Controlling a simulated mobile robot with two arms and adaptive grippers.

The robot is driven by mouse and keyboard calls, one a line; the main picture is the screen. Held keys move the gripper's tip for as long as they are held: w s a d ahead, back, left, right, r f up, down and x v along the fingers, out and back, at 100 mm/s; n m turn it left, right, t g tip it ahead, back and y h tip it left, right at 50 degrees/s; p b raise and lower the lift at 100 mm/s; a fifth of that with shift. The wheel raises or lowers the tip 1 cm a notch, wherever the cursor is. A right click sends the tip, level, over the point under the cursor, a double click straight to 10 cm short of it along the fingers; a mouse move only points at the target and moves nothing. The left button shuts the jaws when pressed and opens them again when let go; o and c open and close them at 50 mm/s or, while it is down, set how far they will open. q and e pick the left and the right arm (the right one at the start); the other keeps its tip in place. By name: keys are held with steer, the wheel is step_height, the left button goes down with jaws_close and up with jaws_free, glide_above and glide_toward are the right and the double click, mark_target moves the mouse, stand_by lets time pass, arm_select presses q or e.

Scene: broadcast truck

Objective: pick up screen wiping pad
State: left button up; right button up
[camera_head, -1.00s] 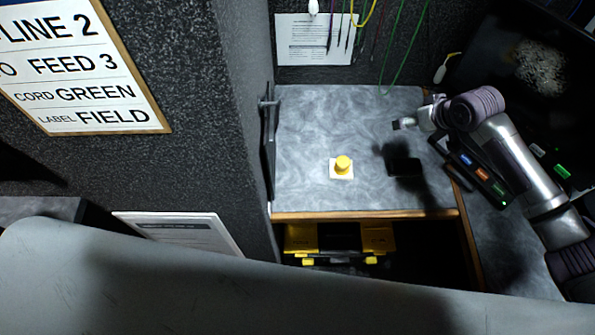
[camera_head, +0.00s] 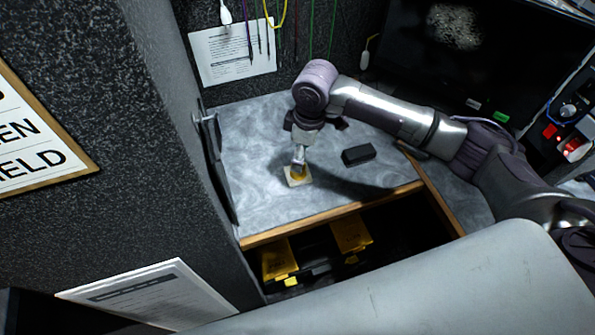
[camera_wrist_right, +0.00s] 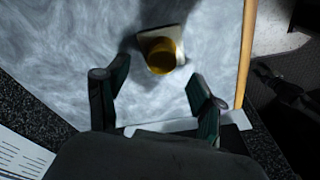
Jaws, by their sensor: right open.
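The screen wiping pad has a pale square base (camera_head: 297,181) and a yellow knob on top. It lies flat on the grey desk, and it also shows in the right wrist view, where its yellow knob (camera_wrist_right: 161,56) is between and just beyond the fingertips. My right gripper (camera_head: 299,161) points down over the pad and partly hides the knob in the head view. In the right wrist view its fingers (camera_wrist_right: 158,80) are spread apart with nothing held between them. My left gripper is not in view.
A black block (camera_head: 358,155) lies on the desk right of the pad. A dark upright panel (camera_head: 215,165) stands at the desk's left edge. Yellow-and-black cases (camera_head: 350,234) sit below the wooden front edge. A monitor (camera_head: 470,60) stands behind my arm.

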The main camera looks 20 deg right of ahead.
steer(key=f, duration=0.5)
steer(key=shift+a+f, duration=0.1)
steer(key=shift+a, duration=0.25)
steer(key=c, duration=1.2)
steer(key=shift+c, duration=0.3)
step_height(320, 180, up, 4)
steer(key=shift+w+r, duration=0.1)
steer(key=s+d+r, duration=0.7)
steer(key=d, duration=0.2)
steer(key=shift+d, duration=0.15)
